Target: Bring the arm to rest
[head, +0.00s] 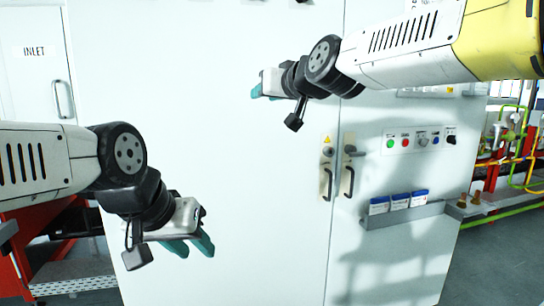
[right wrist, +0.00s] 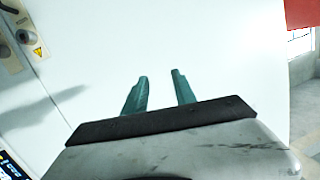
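My left arm comes in from the left in the head view. Its gripper (head: 195,251) points down and to the right in front of a white cabinet (head: 270,190), with its two teal fingers apart and nothing between them. My right arm reaches in from the upper right. Its gripper (head: 258,88) points left, higher up in front of the same cabinet. In the right wrist view the right gripper (right wrist: 160,76) has its two teal fingers apart and empty, with the plain white panel beyond them.
The cabinet has black door handles (head: 348,180), a button panel (head: 420,139) and a grey shelf (head: 403,214) with several blue-and-white boxes. A door marked INLET (head: 35,51) and a red frame (head: 30,240) stand left. Coloured pipes (head: 515,150) run at right. Grey floor (head: 500,260) shows lower right.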

